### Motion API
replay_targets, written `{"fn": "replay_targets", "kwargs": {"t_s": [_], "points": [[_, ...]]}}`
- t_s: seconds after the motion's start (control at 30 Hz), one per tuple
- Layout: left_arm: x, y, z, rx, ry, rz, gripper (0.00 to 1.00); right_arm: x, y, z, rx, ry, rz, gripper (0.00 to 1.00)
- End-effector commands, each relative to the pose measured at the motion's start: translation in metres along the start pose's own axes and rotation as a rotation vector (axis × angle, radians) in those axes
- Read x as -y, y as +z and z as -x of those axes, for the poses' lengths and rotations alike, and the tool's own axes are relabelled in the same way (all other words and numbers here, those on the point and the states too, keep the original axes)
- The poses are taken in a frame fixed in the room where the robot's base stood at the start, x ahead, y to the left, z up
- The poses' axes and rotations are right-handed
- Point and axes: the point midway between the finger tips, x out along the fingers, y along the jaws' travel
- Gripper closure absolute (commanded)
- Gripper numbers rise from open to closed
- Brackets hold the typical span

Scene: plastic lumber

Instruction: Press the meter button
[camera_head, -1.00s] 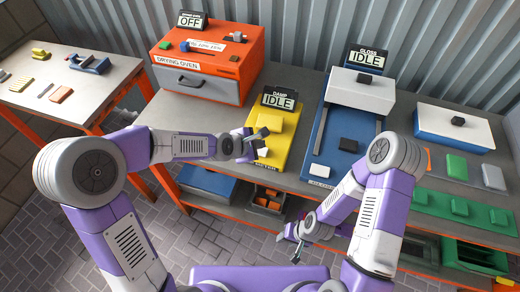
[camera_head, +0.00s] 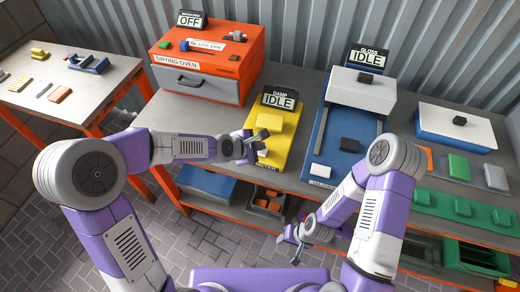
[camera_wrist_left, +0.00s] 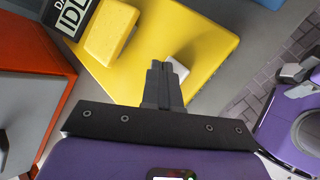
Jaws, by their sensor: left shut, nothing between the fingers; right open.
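The yellow damp meter (camera_head: 286,145) lies on the bench, with a raised yellow block and a display (camera_head: 280,99) reading IDLE. In the left wrist view its yellow plate (camera_wrist_left: 205,40) bears a small pale button-like block (camera_wrist_left: 178,67). My left gripper (camera_head: 262,136) is over the meter's left side. In the wrist view its shut, empty fingers (camera_wrist_left: 160,66) appear just left of the pale block; I cannot tell whether they touch it. My right gripper (camera_head: 297,250) is open and low in front of the bench, away from the meter.
The orange drying oven (camera_head: 207,58) stands left of the meter. The blue gloss meter (camera_head: 338,160), also reading IDLE, stands to the right. A blue-and-white box (camera_head: 455,125) and coloured samples are farther right. Bare bench lies between oven and damp meter.

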Motion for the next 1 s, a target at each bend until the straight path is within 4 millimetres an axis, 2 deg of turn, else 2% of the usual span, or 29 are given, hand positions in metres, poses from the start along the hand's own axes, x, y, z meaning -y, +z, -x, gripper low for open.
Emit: {"fn": "replay_targets", "kwargs": {"t_s": [0.67, 1.0], "points": [[0.003, -0.003, -0.004, -0.001, -0.002, 0.000, 1.00, -0.002, 0.000, -0.004, 0.000, 0.000, 0.000, 0.57], [-0.005, 0.004, 0.007, -0.001, 0.000, 0.000, 1.00, 0.002, 0.000, 0.006, 0.000, 0.000, 0.000, 0.57]]}}
